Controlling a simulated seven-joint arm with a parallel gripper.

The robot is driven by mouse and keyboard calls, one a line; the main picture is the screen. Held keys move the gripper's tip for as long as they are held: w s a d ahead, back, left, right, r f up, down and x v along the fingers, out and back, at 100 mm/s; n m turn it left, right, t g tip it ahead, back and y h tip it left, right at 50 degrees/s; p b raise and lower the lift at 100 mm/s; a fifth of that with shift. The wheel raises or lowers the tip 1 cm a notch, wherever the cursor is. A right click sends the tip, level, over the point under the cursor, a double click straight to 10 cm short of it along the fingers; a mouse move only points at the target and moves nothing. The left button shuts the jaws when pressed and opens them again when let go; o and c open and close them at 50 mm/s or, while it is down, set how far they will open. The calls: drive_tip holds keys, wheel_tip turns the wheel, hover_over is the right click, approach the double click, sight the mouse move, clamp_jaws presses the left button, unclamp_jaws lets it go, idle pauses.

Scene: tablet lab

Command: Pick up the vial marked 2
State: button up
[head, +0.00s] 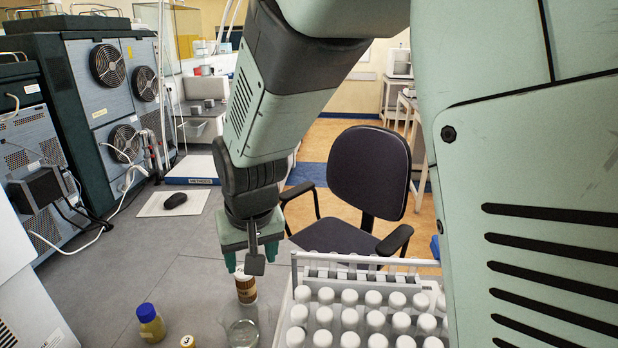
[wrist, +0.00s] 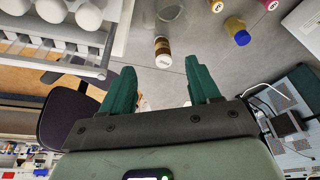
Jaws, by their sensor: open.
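My gripper (head: 251,262) is open, its two green fingers pointing down in the head view. A brown vial with a pale band (head: 246,288) stands on the bench just below the fingers. In the wrist view this brown vial (wrist: 163,50) lies in line with the gap between the fingertips, and the gap looks empty. I cannot read a 2 on any vial. A yellow-capped vial marked 3 (head: 187,341) stands at the bottom edge of the head view. A yellow bottle with a blue cap (head: 151,324) stands to its left.
A clear glass beaker (head: 242,328) stands close in front of the brown vial. A rack of white-capped tubes (head: 294,270) is to the right. A pink-topped vial (wrist: 268,4) shows in the wrist view. Grey bench (head: 110,275) is clear at left.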

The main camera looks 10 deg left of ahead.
drive_tip(key=s+a+f+m+t+y, duration=0.2)
drive_tip(key=s+f+m+t, duration=0.2)
drive_tip(key=m, duration=0.8)
drive_tip(key=s+a+f+m+t+y, duration=0.1)
drive_tip(key=s+f+m+t, duration=0.3)
drive_tip(key=s+f+m, duration=0.5)
drive_tip(key=s+a+f+m+t+y, duration=0.2)
drive_tip(key=s+f+m+t+y, duration=0.2)
drive_tip(key=f+m, duration=0.9)
drive_tip(key=shift+s+a+f+m+t, duration=0.1)
drive_tip(key=shift+s+a+m+t, duration=0.1)
drive_tip(key=shift+s+m, duration=0.45)
drive_tip(key=shift+s+a+f+m+t, duration=0.1)
drive_tip(key=shift+s+a+m+t, duration=0.2)
drive_tip(key=shift+s, duration=0.6)
drive_tip(key=shift+w+g+y, duration=0.1)
drive_tip(key=shift+g+y, duration=0.2)
drive_tip(key=shift+y, duration=0.1)
drive_tip(key=x, duration=0.7)
drive_tip(key=shift+d, duration=0.1)
drive_tip(key=shift+c, duration=0.2)
drive_tip(key=c, duration=1.1)
